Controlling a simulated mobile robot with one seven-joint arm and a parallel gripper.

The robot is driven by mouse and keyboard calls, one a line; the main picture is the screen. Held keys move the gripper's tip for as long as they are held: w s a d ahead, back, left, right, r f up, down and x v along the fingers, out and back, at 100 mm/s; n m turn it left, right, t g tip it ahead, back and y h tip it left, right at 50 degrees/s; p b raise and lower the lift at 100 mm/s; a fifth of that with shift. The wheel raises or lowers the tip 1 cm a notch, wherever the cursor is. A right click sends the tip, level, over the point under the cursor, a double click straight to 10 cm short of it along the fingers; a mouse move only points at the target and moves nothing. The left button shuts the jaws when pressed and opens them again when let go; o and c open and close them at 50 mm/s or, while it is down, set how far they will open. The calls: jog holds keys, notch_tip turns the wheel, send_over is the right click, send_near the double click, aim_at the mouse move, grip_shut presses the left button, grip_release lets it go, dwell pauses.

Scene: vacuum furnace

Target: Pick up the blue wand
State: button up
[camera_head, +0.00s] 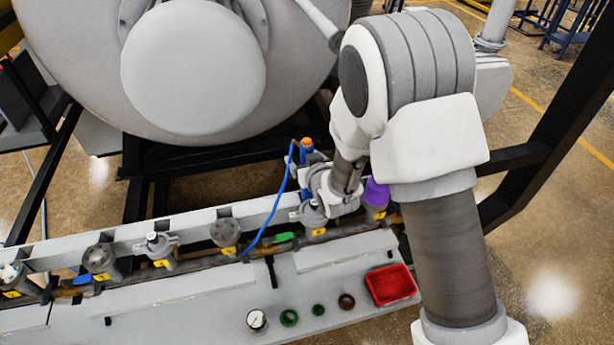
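A blue piece with an orange top (306,145) stands upright just left of my gripper; it may be the blue wand, but its lower part is hidden. A thin blue hose (277,205) curves from beside it down to the pipe row. My gripper (318,190) reaches down among the grey fittings, close to the blue piece and right of the hose. The fingers are small and partly hidden by the wrist and fittings. I cannot tell whether they touch or hold anything.
A purple-topped fitting (376,194) stands right of my gripper. Several grey valves with yellow labels line the pipe to the left. A red tray (391,285) and small round parts sit on the grey bench (200,310). The large furnace vessel (90,60) rises behind.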

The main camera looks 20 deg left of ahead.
grip_shut()
jog(key=shift+r, duration=0.1)
dwell(0.5)
